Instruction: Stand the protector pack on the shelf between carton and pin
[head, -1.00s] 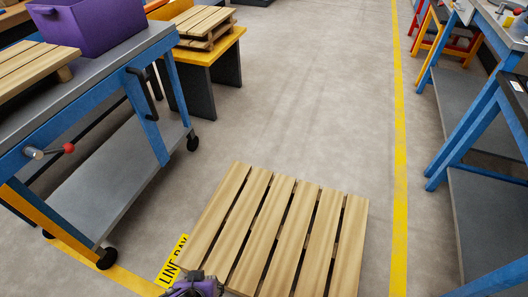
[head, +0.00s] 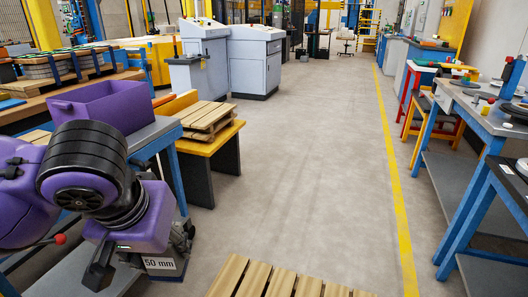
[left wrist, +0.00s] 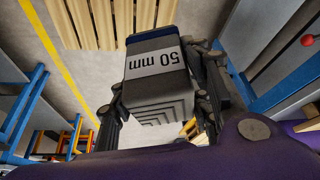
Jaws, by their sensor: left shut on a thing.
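The protector pack (head: 166,264) is a dark grey stacked block with a white band reading "50 mm". My left gripper (head: 150,252) is shut on it at the lower left of the head view, in front of the blue workbench. In the left wrist view the pack (left wrist: 156,72) sits between the two black fingers of the gripper (left wrist: 163,95), clear of the floor. My right gripper is not in view. I cannot pick out the carton, the pin or the shelf place between them.
A slatted wooden pallet (head: 275,281) lies on the floor ahead. A purple bin (head: 115,106) stands on the left bench, with a yellow table (head: 205,142) beyond. Blue-framed benches (head: 480,110) line the right. The aisle by the yellow line (head: 388,150) is clear.

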